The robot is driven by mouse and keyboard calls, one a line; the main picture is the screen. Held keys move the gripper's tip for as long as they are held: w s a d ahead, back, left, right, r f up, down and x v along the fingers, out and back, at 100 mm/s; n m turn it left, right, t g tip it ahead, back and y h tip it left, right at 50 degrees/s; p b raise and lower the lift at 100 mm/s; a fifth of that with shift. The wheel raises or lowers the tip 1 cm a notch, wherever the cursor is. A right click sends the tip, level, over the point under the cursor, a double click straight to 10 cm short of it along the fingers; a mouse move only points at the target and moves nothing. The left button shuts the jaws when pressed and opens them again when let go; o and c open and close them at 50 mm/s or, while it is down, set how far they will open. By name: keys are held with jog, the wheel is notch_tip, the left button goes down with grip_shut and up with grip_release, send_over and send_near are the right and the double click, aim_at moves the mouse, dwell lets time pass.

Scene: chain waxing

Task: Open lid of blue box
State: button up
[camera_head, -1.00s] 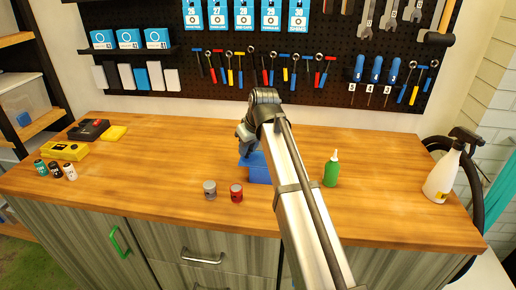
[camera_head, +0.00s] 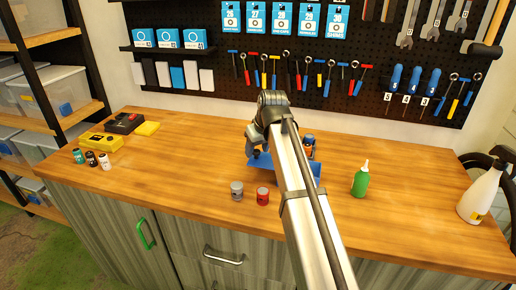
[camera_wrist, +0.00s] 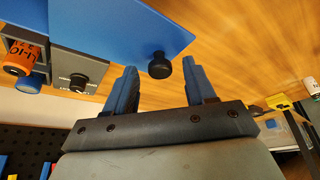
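The blue box (camera_head: 317,172) stands on the workbench, partly hidden behind my arm in the head view. Its lid (camera_head: 262,162) is swung open to the left, and items inside, including an orange one (camera_head: 309,149), show. In the wrist view the lid (camera_wrist: 110,25) is a flat blue panel with a black round knob (camera_wrist: 159,66). My gripper (camera_wrist: 163,80) is open and empty, its blue-black fingers spread apart. The knob is just beyond the fingertips, not gripped. In the head view my gripper (camera_head: 257,146) is close to the lid, its fingers hard to make out.
A grey can (camera_head: 236,190) and a red can (camera_head: 262,196) stand in front of the box. A green bottle (camera_head: 360,181) stands to the right and a white spray bottle (camera_head: 480,195) at the far right. Yellow and black cases lie at the left. The tool pegboard (camera_head: 230,85) is behind.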

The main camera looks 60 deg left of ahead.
jog(key=shift+r, duration=0.1)
jog(key=v, duration=1.3)
jog(key=shift+d+r, duration=0.25)
